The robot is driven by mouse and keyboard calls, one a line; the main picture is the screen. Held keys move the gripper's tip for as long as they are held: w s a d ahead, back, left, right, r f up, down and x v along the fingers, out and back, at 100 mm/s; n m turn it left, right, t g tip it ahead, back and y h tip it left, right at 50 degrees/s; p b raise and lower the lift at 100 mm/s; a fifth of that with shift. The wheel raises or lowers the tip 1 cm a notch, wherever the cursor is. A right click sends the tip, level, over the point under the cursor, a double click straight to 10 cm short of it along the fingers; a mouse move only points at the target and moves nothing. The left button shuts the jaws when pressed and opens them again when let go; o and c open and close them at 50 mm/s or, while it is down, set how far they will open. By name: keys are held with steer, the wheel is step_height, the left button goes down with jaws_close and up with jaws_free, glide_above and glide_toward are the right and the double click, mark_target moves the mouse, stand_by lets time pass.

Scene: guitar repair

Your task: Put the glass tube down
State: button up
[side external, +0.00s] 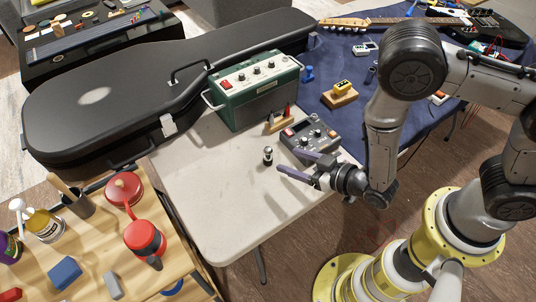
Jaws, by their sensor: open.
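The glass tube (267,155) looks like a small dark-and-silver upright piece standing on the white table (220,205). It is small in the picture, so its details are hard to tell. My gripper (287,161) is low over the table with its two purple fingers spread apart. The fingers point left, toward the tube. The tube is just beyond the fingertips, apart from them in the picture, and nothing shows between the fingers.
A grey pedal box (310,138) lies close behind my gripper. A wooden block with small tools (279,122) and a green amplifier (255,95) stand behind the tube. A black guitar case (110,90) lies at left. The table's front left is clear.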

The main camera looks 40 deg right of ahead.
mark_target(271, 153)
steer(key=x, duration=0.7)
steer(key=shift+w, duration=0.3)
steer(key=shift+x, duration=2.7)
steer(key=shift+d, duration=0.15)
steer(key=shift+c, duration=0.2)
steer(key=shift+s, duration=0.1)
jaws_close()
